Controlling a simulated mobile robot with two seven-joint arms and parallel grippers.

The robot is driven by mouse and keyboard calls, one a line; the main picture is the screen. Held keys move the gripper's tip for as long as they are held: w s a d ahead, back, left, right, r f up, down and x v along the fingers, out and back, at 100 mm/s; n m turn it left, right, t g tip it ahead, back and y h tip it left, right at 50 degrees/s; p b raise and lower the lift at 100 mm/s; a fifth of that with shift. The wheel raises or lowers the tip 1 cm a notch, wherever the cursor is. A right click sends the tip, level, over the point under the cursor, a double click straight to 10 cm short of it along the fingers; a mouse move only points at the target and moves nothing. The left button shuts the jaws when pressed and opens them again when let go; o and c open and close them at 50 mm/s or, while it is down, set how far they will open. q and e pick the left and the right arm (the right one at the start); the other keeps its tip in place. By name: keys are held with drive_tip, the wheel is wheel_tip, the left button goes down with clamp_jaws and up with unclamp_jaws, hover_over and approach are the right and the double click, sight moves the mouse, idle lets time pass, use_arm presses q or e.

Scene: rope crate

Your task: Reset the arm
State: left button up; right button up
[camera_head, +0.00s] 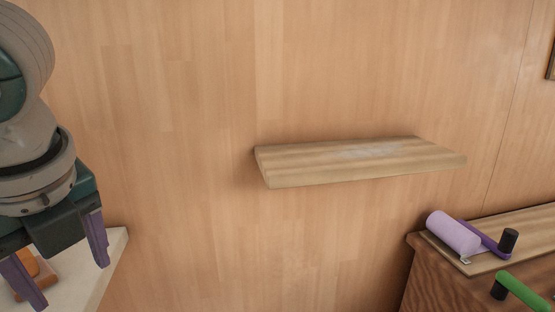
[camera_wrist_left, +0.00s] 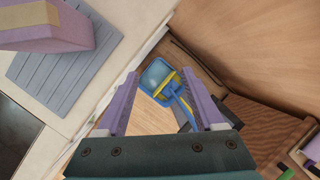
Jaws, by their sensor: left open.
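My left gripper (camera_head: 70,286) hangs at the left edge of the head view, fingers pointing down, beside the corner of a pale counter (camera_head: 95,280). Its purple fingers are apart, and nothing is held between them. In the left wrist view my left gripper (camera_wrist_left: 160,75) shows both fingers spread. A blue and yellow object (camera_wrist_left: 157,78) appears between them, lower down and apart from the fingers. My right gripper is in neither view.
A bare wooden shelf (camera_head: 350,173) juts from the wall. A wooden cabinet (camera_head: 435,275) at lower right carries a lilac cylinder (camera_head: 453,232) and a green-handled object (camera_head: 523,292). An orange item (camera_head: 46,277) lies on the counter. A grey ribbed mat (camera_wrist_left: 65,70) holds a pink block (camera_wrist_left: 50,32).

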use_arm(q)
drive_tip(key=s+d+r+n+t+h+p, duration=0.1)
drive_tip(key=s+d+n+h+p, duration=0.25)
drive_tip(key=d, duration=0.45)
drive_tip(key=s+d+n+h+p, duration=0.25)
drive_tip(key=s+d+n, duration=0.2)
drive_tip(key=d, duration=0.25)
drive_tip(key=s+a+n+y+p, duration=0.35)
drive_tip(key=s+a+n, duration=0.65)
drive_tip(key=n, duration=0.4)
use_arm(e)
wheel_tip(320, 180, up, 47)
drive_tip(key=p, duration=3.7)
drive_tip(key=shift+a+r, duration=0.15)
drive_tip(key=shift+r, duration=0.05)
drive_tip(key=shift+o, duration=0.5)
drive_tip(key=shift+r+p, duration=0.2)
drive_tip(key=shift+p, duration=0.15)
use_arm(q)
wheel_tip(320, 180, up, 38)
drive_tip(key=w, duration=0.1)
drive_tip(key=shift+d+m+h, duration=0.15)
drive_tip(key=shift+m+h, duration=0.25)
drive_tip(key=shift+h, duration=0.05)
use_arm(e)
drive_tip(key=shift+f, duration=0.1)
